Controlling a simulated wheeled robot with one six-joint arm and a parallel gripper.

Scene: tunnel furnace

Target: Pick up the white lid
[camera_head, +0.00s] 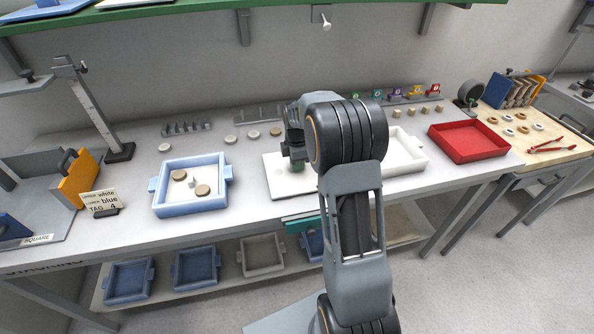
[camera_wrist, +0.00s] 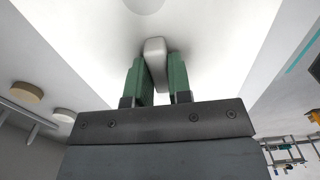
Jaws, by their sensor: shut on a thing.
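The white lid (camera_head: 273,174) is a flat pale plate on or just above the bench, left of my arm in the head view; I cannot tell whether it touches the bench. Its broad surface (camera_wrist: 215,50) fills the upper part of the wrist view. My gripper (camera_head: 298,166) points down over the lid. In the wrist view, its green fingers (camera_wrist: 156,78) are shut on the lid's upright white handle (camera_wrist: 154,50). My arm hides the lid's right part in the head view.
A blue tray (camera_head: 160,198) holding several round pieces stands to the left. A white tray (camera_head: 415,160) and a red tray (camera_head: 470,157) stand to the right. Small pucks and racks line the back of the bench; a green shelf (camera_head: 150,12) hangs above.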

